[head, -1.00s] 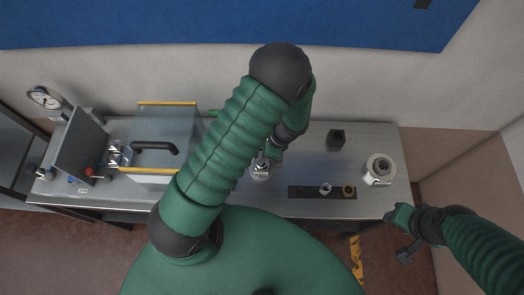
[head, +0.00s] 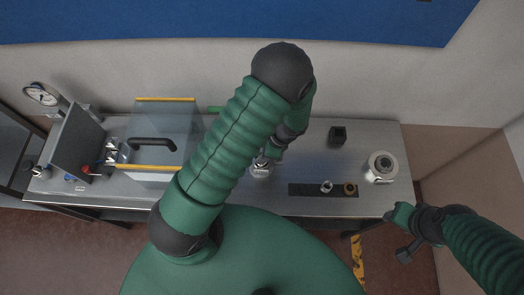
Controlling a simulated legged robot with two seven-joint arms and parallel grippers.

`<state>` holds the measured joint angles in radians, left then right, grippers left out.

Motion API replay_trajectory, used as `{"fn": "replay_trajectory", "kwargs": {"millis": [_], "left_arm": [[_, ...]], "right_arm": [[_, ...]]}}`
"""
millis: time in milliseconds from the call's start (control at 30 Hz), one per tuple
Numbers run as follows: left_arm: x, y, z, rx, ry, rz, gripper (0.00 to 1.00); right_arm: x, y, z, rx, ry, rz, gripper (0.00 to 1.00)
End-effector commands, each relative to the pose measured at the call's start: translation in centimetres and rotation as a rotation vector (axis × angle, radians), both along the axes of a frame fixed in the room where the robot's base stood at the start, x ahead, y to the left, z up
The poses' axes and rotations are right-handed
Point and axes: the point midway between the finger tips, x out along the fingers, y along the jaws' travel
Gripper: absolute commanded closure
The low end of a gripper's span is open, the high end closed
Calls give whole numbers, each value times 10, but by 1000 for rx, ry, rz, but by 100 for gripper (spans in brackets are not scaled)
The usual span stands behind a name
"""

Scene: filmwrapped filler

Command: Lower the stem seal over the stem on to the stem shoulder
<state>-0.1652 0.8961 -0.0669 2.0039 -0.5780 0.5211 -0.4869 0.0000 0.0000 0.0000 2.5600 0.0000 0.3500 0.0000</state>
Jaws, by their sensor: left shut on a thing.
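My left arm, in a green sleeve, reaches up and folds back down over the middle of the bench in the head view. My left gripper (head: 264,157) is small here and partly hidden by its own arm; it is at the top of a small metal fitting (head: 261,170) on the bench. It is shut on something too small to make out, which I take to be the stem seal. The stem and its shoulder cannot be told apart at this size. My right gripper (head: 396,231) is off the bench's front edge at the right, away from the parts; its jaws are unclear.
A dark strip (head: 305,190) holds a metal nut (head: 327,186) and a brass ring (head: 350,189). A round metal part (head: 382,167) and a black block (head: 338,136) stand at the right. A clear guarded box with a black handle (head: 153,144) and a gauge (head: 42,94) are at the left.

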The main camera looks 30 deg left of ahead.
Motion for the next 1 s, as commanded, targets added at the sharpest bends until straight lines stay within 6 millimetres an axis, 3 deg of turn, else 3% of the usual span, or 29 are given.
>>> {"fn": "replay_trajectory", "kwargs": {"millis": [600, 633, 800, 1000], "left_arm": [[0, 0, -17, 0, 0, 0, 99], [0, 0, -16, 0, 0, 0, 58], [0, 0, -15, 0, 0, 0, 36], [0, 0, -15, 0, 0, 0, 35]], "right_arm": [[0, 0, -13, 0, 0, 0, 57], [0, 0, -12, 0, 0, 0, 57], [0, 0, -11, 0, 0, 0, 57], [0, 0, -11, 0, 0, 0, 57]]}}
